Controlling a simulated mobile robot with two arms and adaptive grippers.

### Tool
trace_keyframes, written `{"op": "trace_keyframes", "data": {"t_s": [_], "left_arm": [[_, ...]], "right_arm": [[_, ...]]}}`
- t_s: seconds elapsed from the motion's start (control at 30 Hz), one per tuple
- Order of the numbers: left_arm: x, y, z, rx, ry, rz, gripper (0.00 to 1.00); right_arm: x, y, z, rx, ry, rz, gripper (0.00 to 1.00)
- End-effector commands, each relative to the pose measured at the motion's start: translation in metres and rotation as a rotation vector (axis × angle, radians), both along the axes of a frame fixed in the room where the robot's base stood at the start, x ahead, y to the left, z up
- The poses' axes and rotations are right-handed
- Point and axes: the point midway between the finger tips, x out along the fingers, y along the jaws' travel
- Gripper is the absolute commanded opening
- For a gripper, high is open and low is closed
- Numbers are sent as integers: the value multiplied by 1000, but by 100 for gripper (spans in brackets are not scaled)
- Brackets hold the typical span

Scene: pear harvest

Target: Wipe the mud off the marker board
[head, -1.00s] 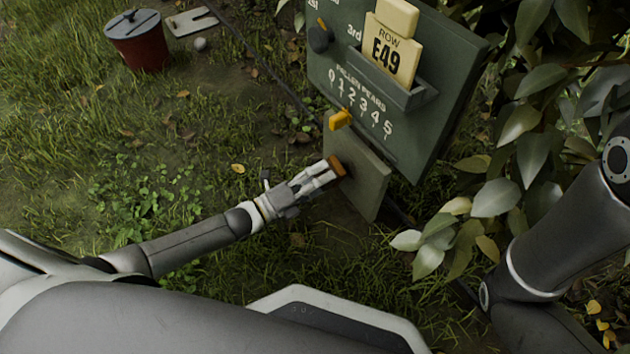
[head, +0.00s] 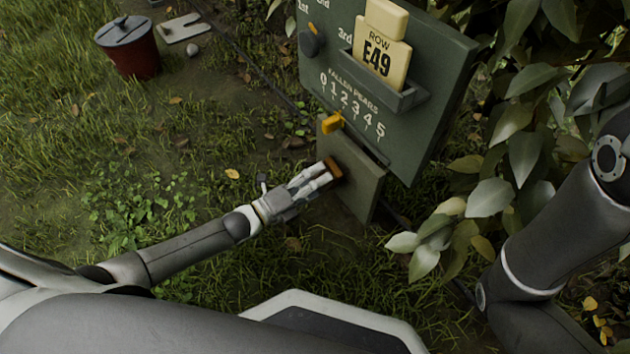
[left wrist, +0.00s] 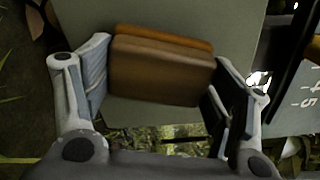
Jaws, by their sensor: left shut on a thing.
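The marker board (head: 360,192) is a small plain grey-green panel below the large green sign. It also fills the upper middle of the left wrist view (left wrist: 185,14). My left gripper (head: 322,172) is shut on a brown and orange block (head: 333,167), which looks like a sponge or brush. In the left wrist view the block (left wrist: 162,72) sits between the two fingers, with its orange layer toward the panel. The block is at the panel's face; firm contact is hard to tell. I see no clear mud; the block hides part of the panel.
The green sign (head: 440,90) has a row card (head: 378,58), a yellow slider (head: 332,123) and a dark knob (head: 310,46). Leafy branches (head: 490,190) crowd the right. A red lidded bucket (head: 130,52) stands far left on open grass.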

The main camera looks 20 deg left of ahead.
Motion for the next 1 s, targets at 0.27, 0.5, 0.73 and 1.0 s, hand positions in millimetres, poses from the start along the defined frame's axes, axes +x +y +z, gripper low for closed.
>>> {"op": "trace_keyframes", "data": {"t_s": [0.27,0.5,0.73,1.0], "left_arm": [[5,-4,0,0,-2,-1,59],[8,-6,1,0,-2,-1,59],[2,-13,2,-2,0,0,59],[-14,-31,3,-2,-1,-1,59]], "right_arm": [[0,0,-1,0,1,0,61],[0,0,-2,0,1,-1,61],[1,0,4,0,1,-1,61],[1,0,17,0,1,-1,61]]}}
